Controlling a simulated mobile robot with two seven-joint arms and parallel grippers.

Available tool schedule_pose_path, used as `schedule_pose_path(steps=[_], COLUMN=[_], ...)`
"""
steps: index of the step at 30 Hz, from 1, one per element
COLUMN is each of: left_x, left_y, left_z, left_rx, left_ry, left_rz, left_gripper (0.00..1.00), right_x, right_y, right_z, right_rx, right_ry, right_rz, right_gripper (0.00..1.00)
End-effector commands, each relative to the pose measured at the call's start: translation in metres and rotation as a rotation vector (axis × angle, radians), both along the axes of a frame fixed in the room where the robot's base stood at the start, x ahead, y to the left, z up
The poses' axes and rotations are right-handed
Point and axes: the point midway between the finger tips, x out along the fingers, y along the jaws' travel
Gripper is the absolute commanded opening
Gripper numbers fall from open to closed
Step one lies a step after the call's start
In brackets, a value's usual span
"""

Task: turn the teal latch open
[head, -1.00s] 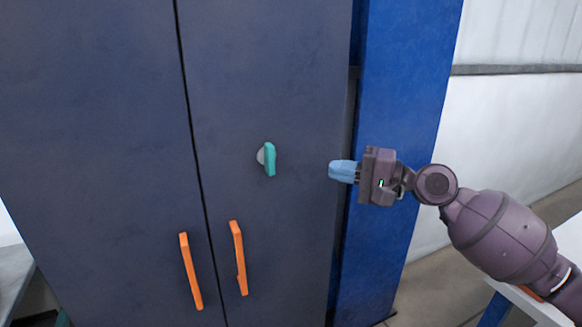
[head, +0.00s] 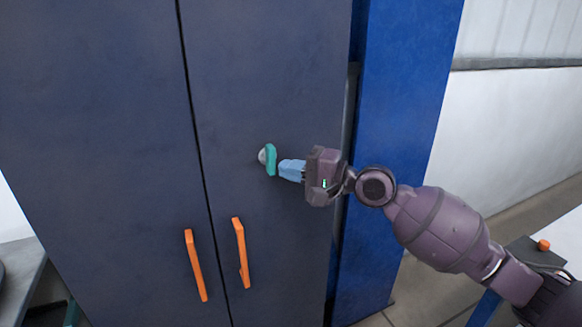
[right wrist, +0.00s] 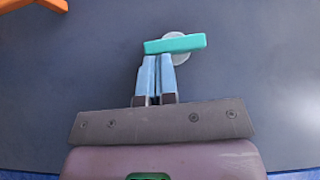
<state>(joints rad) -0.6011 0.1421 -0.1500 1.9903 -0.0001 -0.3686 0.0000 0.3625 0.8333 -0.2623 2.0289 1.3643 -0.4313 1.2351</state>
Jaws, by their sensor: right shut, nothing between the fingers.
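The teal latch (head: 271,159) is a short bar on a pale round base on the right door of the dark cabinet (head: 250,60). In the head view it stands roughly upright. In the right wrist view the latch (right wrist: 175,44) lies across the picture, just beyond the fingertips. My right gripper (head: 284,169) is shut and empty, its blue fingers pointing left at the latch's lower part. In the right wrist view my gripper's fingers (right wrist: 156,60) are side by side close to the bar; I cannot tell whether they touch it. My left gripper is out of view.
Two orange handles, the left one (head: 196,265) and the right one (head: 241,253), stand on the doors below the latch. A blue post (head: 400,110) is right of the cabinet. A table with an orange knob (head: 543,245) is at lower right.

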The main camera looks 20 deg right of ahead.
Motion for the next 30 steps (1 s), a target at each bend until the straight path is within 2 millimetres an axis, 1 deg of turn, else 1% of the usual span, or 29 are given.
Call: schedule_pose_path(steps=[9,20,30], left_x=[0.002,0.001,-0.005], left_y=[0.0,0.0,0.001], left_z=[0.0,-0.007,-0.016], left_rx=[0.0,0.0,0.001], left_ry=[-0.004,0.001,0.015], left_rz=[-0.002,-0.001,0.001], left_gripper=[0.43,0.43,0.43], right_x=[0.0,0.0,0.0], right_y=[0.0,0.001,0.002], right_z=[-0.001,-0.003,-0.005], right_rx=[0.006,0.07,0.129], right_ry=[0.0,0.003,0.004], right_rz=[0.0,0.001,0.0], right_gripper=[0.0,0.0,0.0])
